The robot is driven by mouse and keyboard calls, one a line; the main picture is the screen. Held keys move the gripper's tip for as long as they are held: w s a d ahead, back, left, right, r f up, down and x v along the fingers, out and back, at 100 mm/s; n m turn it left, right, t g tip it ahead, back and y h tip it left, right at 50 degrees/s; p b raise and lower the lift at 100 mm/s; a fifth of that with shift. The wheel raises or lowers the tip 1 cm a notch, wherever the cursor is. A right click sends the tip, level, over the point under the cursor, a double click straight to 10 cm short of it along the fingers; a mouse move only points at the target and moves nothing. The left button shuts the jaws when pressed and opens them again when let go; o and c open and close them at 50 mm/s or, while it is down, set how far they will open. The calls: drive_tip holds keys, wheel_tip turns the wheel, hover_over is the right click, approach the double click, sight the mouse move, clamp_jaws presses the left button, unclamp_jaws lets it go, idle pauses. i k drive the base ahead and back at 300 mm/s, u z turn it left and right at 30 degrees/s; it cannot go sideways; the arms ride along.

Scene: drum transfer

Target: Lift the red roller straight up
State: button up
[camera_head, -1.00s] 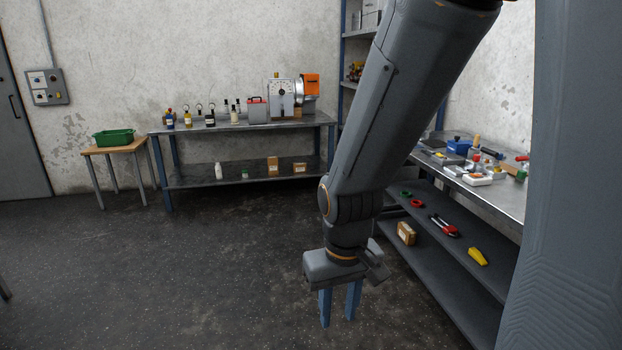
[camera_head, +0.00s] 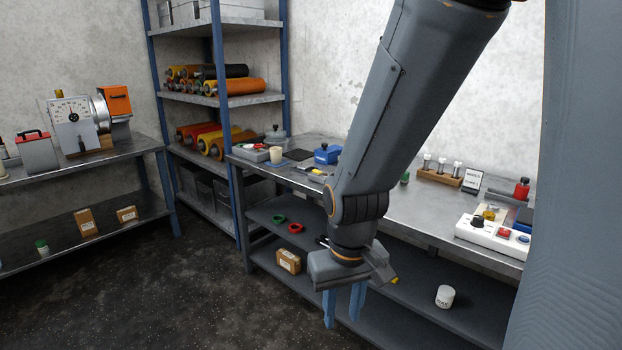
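Several rollers lie in a blue-posted rack at the back. A red roller (camera_head: 205,131) is among orange and yellow ones on the rack's middle shelf, partly hidden by its neighbours and a post. My gripper (camera_head: 343,306) hangs pointing down in front of the workbench, far from the rack. Its two blue fingers are apart with nothing seen between them.
More rollers, orange, yellow and black, lie on the upper rack shelf (camera_head: 262,98). A steel workbench (camera_head: 418,211) with bottles, a control box (camera_head: 493,236) and a lower shelf stands on the right. A bench (camera_head: 128,150) stands at left. Dark floor (camera_head: 130,275) is clear at lower left.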

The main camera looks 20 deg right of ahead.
sight(521, 192)
drive_tip(key=z, duration=0.95)
drive_tip(key=i, duration=0.8)
drive_tip(key=z, duration=1)
drive_tip(key=i, duration=0.6)
drive_tip(key=z, duration=0.05)
